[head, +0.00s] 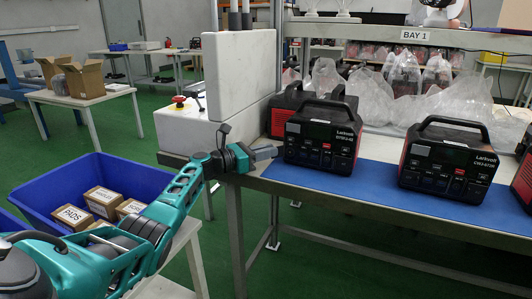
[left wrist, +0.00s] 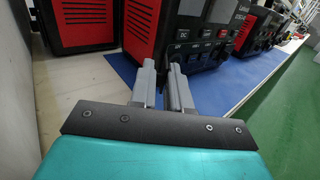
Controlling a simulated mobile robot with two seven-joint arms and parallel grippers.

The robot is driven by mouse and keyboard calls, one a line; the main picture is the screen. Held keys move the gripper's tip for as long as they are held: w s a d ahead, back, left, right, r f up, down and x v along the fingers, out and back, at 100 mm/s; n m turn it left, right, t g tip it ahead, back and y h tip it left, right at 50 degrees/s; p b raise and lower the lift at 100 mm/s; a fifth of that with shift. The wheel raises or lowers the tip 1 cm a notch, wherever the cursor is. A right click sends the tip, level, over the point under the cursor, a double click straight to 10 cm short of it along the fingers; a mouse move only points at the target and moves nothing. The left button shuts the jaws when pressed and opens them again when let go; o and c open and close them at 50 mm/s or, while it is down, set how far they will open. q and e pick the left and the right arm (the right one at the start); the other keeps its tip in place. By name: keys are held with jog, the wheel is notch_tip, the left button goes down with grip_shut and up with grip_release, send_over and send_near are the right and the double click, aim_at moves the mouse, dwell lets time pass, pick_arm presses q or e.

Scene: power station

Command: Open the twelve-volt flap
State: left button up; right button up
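A black and red power station (head: 320,138) stands on the blue mat (head: 350,187) at the bench's left end. In the left wrist view, this front panel (left wrist: 213,22) is at the top, partly cut off. My left gripper (head: 276,152) is at the lower left corner of that station. In the left wrist view my left gripper (left wrist: 161,68) has a narrow gap between its fingers and nothing seen in it. The tips overlap the station's lower front corner; contact cannot be told. My right gripper is out of view.
A second power station (head: 448,166) stands to the right, another (head: 283,108) behind. A blue bin (head: 130,174) with cartons is below my left arm.

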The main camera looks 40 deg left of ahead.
pick_arm(q)
jog(key=o, duration=0.4)
jog(key=shift+c, duration=0.2)
jog(key=p+v, duration=0.3)
jog(key=v, duration=1)
jog(key=shift+p, duration=0.3)
jog(key=shift+w, duration=0.1)
